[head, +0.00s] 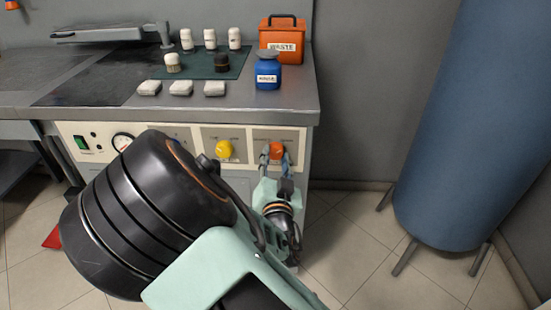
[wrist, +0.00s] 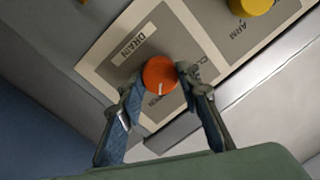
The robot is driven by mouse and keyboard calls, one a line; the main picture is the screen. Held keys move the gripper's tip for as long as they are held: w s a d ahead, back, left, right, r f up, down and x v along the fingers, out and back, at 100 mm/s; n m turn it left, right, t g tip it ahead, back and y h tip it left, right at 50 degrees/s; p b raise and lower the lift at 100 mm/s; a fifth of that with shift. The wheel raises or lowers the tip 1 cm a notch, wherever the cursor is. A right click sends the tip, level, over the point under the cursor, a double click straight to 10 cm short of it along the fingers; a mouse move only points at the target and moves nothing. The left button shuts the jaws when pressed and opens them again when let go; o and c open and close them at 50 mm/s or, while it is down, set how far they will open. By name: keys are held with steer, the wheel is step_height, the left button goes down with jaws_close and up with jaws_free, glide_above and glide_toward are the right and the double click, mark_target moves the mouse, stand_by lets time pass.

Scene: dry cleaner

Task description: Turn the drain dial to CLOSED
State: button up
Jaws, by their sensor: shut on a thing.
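The orange drain dial (head: 276,149) is at the right end of the white control panel on the bench front. My gripper (head: 276,157) reaches it from the front, one finger on each side, and is shut on it. In the wrist view the dial (wrist: 160,73) sits between the fingertips (wrist: 160,80). Its white pointer mark points down in the picture, close to the OPEN lettering (wrist: 152,104). The CLOSED lettering (wrist: 197,73) is to the right, partly hidden by the right finger. The DRAIN label (wrist: 133,47) is at upper left.
A yellow dial (head: 224,150) sits left of the drain dial, with a gauge (head: 122,141) and green switch (head: 80,142) farther left. An orange waste box (head: 282,40) and blue bottle (head: 267,71) stand above on the bench. A large blue cylinder (head: 465,120) stands at right.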

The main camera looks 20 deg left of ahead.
steer(key=shift+n, duration=0.3)
steer(key=n+p, duration=0.1)
steer(key=n, duration=0.2)
steer(key=shift+r+n+p, duration=0.1)
steer(key=shift+n+p, duration=0.2)
steer(key=shift+p, duration=0.05)
steer(key=n+p, duration=0.1)
steer(key=n, duration=0.3)
steer(key=shift+g+h+p, duration=0.3)
steer(key=shift+g+p, duration=0.1)
steer(key=n+p, duration=0.2)
steer(key=n, duration=0.2)
steer(key=shift+r+n+h, duration=0.1)
steer(key=shift+n+h, duration=0.2)
steer(key=shift+n+p, duration=1.05)
steer(key=shift+n, duration=0.95)
steer(key=shift+h, duration=0.3)
steer(key=o, duration=1.2)
steer(key=shift+a, duration=0.1)
steer(key=shift+c, duration=0.2)
